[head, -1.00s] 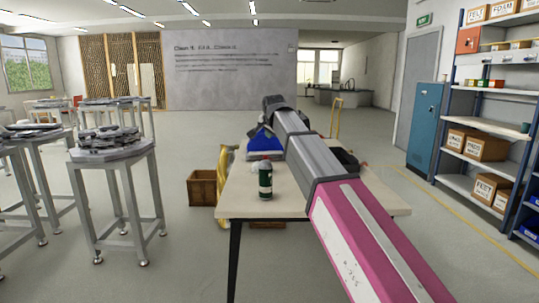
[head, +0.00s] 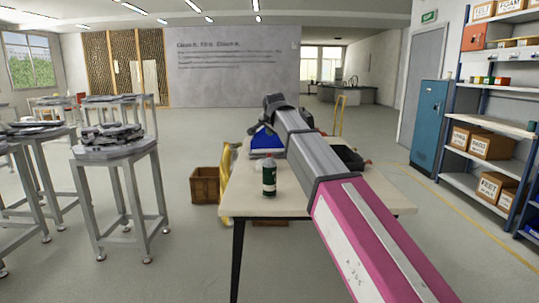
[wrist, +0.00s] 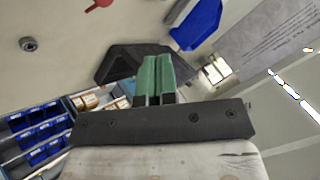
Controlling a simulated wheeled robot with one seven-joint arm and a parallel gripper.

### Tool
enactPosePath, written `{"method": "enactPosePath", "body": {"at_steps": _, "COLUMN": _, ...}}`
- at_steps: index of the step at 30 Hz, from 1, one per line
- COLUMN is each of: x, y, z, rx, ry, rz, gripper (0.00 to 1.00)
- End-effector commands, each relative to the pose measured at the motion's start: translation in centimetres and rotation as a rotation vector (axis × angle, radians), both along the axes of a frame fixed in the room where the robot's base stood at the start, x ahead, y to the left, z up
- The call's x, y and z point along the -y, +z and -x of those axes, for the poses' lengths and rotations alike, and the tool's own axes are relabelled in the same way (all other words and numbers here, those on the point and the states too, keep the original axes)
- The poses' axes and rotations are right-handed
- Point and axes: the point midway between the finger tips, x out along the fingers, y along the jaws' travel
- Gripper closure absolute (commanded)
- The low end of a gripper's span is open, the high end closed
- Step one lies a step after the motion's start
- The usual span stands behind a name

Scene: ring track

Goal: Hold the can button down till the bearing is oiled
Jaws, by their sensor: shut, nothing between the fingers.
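The can's button is too small to make out. A small grey round part (wrist: 28,44), possibly the bearing, lies on the pale surface in the wrist view, apart from my fingers.
A blue bin (head: 266,143) sits at the back of the table, and it also shows in the wrist view (wrist: 197,25). A dark angular object (wrist: 120,63) lies beyond my fingers. A wooden crate (head: 205,186) stands left of the table. Stools (head: 115,150) stand farther left, shelves (head: 490,120) right.

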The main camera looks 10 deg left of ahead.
Motion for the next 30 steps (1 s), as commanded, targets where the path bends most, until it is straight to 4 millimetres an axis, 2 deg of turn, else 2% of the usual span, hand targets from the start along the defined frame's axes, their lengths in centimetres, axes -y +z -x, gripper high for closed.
{"method": "enactPosePath", "body": {"at_steps": 3, "x": 0.0, "y": -1.7, "z": 0.1, "rx": -0.001, "ry": 0.0, "rz": 0.0, "gripper": 1.0}}
{"method": "enactPosePath", "body": {"at_steps": 12, "x": 0.0, "y": -4.8, "z": 0.0, "rx": -0.001, "ry": -0.001, "rz": 0.0, "gripper": 1.0}}
{"method": "enactPosePath", "body": {"at_steps": 18, "x": 0.0, "y": -5.5, "z": 0.0, "rx": 0.0, "ry": -0.001, "rz": -0.001, "gripper": 1.0}}
{"method": "enactPosePath", "body": {"at_steps": 30, "x": 0.0, "y": -5.6, "z": 0.0, "rx": 0.0, "ry": 0.0, "rz": 0.0, "gripper": 1.0}}
